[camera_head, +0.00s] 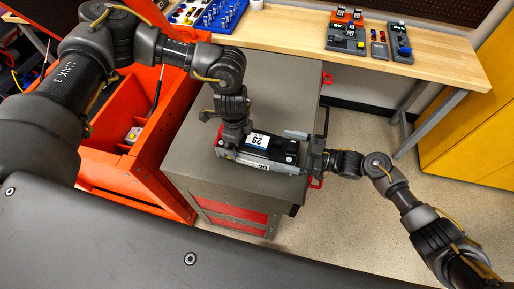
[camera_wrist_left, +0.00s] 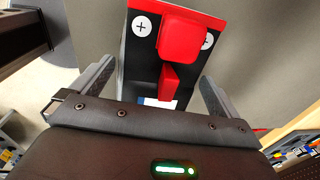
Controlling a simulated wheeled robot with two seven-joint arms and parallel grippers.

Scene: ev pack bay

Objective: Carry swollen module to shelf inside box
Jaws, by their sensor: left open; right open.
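The module (camera_head: 288,146), a black and grey block with white labels reading 29, lies on the grey top of a cart (camera_head: 275,90). In the left wrist view one end of the module (camera_wrist_left: 138,52) shows red terminal parts and plus signs. My left gripper (camera_head: 232,136) is open at the module's left end, a finger on either side; whether they touch it I cannot tell. My right gripper (camera_head: 302,152) is open at the right end, close to it. An orange box (camera_head: 178,118) stands open left of the cart; my left arm hides part of its inside.
A wooden workbench (camera_head: 440,66) runs along the back with blue racks, dark modules and small parts on it. A yellow cabinet (camera_head: 470,130) stands at the right. Speckled floor is free at the right.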

